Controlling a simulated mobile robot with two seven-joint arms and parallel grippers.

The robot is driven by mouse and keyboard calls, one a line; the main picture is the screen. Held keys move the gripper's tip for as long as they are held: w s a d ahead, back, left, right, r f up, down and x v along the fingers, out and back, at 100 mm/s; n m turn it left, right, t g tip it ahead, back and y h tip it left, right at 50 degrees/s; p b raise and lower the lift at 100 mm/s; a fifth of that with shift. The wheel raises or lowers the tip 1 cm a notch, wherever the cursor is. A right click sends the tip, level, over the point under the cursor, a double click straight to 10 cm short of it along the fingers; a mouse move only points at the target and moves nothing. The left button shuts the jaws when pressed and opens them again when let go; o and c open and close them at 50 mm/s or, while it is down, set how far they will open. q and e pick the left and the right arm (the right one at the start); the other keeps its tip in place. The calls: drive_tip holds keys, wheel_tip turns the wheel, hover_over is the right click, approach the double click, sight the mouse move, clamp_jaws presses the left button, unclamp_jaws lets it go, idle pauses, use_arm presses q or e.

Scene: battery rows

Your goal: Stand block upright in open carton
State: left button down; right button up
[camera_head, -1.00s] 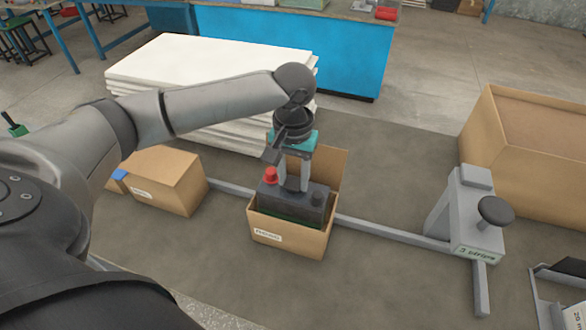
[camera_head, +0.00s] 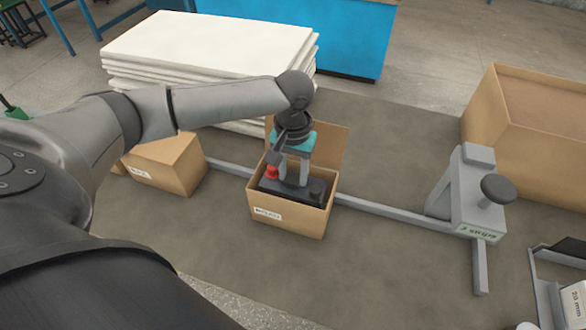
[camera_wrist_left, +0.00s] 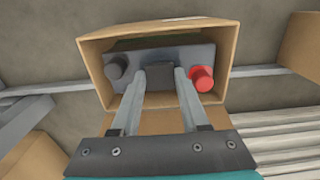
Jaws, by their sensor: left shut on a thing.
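The open carton (camera_head: 290,220) stands on the table in the middle of the head view, its back flap raised and a white label on its front. The block (camera_head: 300,188) is a dark grey battery with a red terminal and a dark terminal on top. It is upright inside the carton, its top near the rim. It also shows in the left wrist view (camera_wrist_left: 145,55). My left gripper (camera_wrist_left: 160,76) is shut on the middle part of the block's top, its fingers reaching down into the carton. The block's underside is hidden by the carton walls. My right gripper is not in view.
A closed carton (camera_head: 170,165) stands to the left. A grey stand with a knob (camera_head: 467,205) is on the right, joined to a grey rail (camera_head: 390,217). A large open box (camera_head: 535,150) is behind it. White stacked sheets (camera_head: 210,55) lie behind.

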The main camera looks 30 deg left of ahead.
use_arm(q)
drive_tip(key=shift+w+f, duration=0.15)
drive_tip(key=shift+f, duration=0.05)
drive_tip(key=shift+c, duration=2)
unclamp_jaws()
drive_tip(key=shift+f, duration=0.15)
drive_tip(key=shift+r, duration=0.3)
wheel_tip(320, 180, up, 13)
drive_tip(key=p, duration=0.2)
drive_tip(key=shift+f, duration=0.15)
